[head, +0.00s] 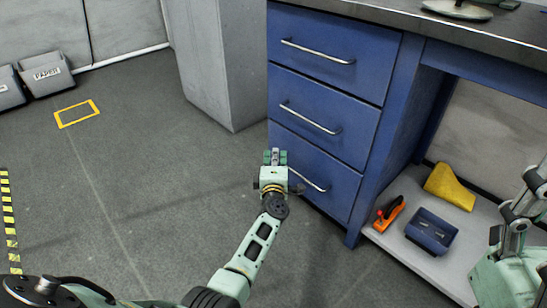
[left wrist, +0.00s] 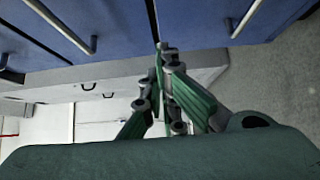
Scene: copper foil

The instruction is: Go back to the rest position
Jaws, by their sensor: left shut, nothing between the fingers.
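My left gripper (head: 274,157) is in front of the blue drawer cabinet (head: 326,99), at the height of its lowest drawer. Its fingers are shut and empty, and they show close up in the left wrist view (left wrist: 162,50). All the drawers in view look shut. The lowest drawer's handle (head: 307,181) is just right of the gripper in the head view; I cannot tell whether they touch.
A grey cabinet (head: 215,60) stands left of the drawers. A low shelf (head: 400,235) at the right bears a blue bin (head: 431,231), an orange tool (head: 389,213) and a yellow item (head: 450,187). Grey bins (head: 47,75) stand far left. The floor (head: 130,170) at left is clear.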

